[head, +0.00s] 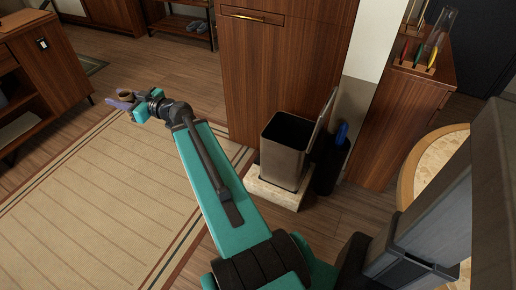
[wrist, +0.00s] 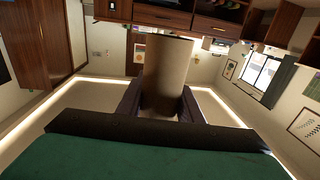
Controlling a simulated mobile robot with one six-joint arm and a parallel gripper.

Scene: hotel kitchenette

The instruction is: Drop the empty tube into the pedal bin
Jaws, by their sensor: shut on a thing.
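My gripper (head: 122,103) is at the left of the head view, out over the rug and shut on a brown cardboard tube. The tube (head: 124,97) looks small there. In the wrist view the tube (wrist: 166,75) stands between the two dark fingers, its far end clear of them. The pedal bin (head: 284,150) is a dark metallic box with its lid (head: 325,110) raised and its top open. It stands on a pale stone-like base (head: 270,190) in front of the wooden cabinet. My gripper is well to the left of the bin and apart from it.
A dark cylindrical holder (head: 331,165) with a blue item stands just right of the bin. A tall wooden cabinet (head: 275,70) is behind it. A wooden cabinet (head: 410,125) and a round-edged table (head: 420,170) are at right. The striped rug (head: 90,220) is clear.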

